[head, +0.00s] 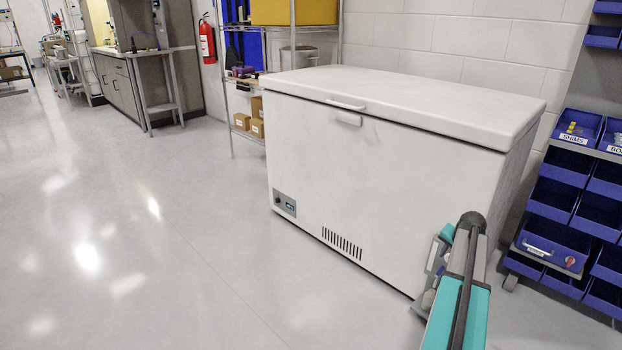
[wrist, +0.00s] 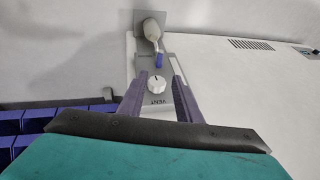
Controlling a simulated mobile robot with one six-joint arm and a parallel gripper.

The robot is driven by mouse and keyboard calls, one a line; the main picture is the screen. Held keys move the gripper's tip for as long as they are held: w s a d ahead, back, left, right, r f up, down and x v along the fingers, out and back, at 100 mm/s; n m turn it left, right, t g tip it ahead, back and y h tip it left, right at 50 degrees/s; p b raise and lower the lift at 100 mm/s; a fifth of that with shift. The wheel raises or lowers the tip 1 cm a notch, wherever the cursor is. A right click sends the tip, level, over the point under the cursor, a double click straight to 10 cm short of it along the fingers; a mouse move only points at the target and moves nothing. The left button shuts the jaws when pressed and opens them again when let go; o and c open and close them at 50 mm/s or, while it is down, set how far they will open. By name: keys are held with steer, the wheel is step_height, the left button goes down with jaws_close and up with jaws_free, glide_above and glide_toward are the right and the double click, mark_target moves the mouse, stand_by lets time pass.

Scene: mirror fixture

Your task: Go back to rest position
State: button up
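My gripper (wrist: 161,90) is open in the wrist view, its two purple-grey fingers apart with nothing held between them. A white round knob (wrist: 156,84) with a dark pointer mark shows between the fingers, on a pale panel (wrist: 133,62) with lettering that seems to read VENT upside down. I cannot tell how far the fingertips are from the knob. Above the knob, a pale lever with a blue-purple tip (wrist: 158,60) sticks out from a grey plate (wrist: 149,19). In the head view my arm reaches in at the lower right, and the gripper is not clearly visible.
A white chest freezer (head: 345,185) with its lid shut stands close beside my arm. It also shows in the wrist view (wrist: 230,75). A rack of blue bins (head: 565,200) stands at the right. A wire shelf (head: 240,85) is behind. The floor at left (head: 130,230) is clear.

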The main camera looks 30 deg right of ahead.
steer(key=w+a+f+n+y+p, duration=0.1)
steer(key=w+a+n+p, duration=0.1)
steer(key=w+a+p, duration=0.35)
steer(key=w+a+f+n+y+p, duration=0.1)
steer(key=w+a+f+p, duration=0.1)
steer(key=w+a, duration=0.65)
steer(key=s+a+f+n+g+y+p, duration=0.1)
steer(key=s+a+f+n+p, duration=0.2)
steer(key=a, duration=1.1)
steer(key=s+a+f+n+g+y+p, duration=0.1)
steer(key=a+f+g+p, duration=0.3)
steer(key=a, duration=1)
steer(key=s+a+n+p, duration=0.2)
steer(key=s+a+p, duration=0.3)
steer(key=a, duration=0.4)
steer(key=s+a+n+p, duration=0.1)
steer(key=s+a+p, duration=0.2)
steer(key=s+a, duration=0.45)
steer(key=s+a+r+n+g+p, duration=0.1)
steer(key=s+a+n+g+p, duration=0.1)
steer(key=s, duration=0.7)
steer(key=s+a+r+n+g+p, duration=0.1)
steer(key=s+a+n+g+p, duration=0.1)
steer(key=s, duration=0.7)
steer(key=shift+s+a+n+h, duration=0.3)
steer(key=shift+a+n, duration=0.2)
steer(key=shift+a, duration=0.65)
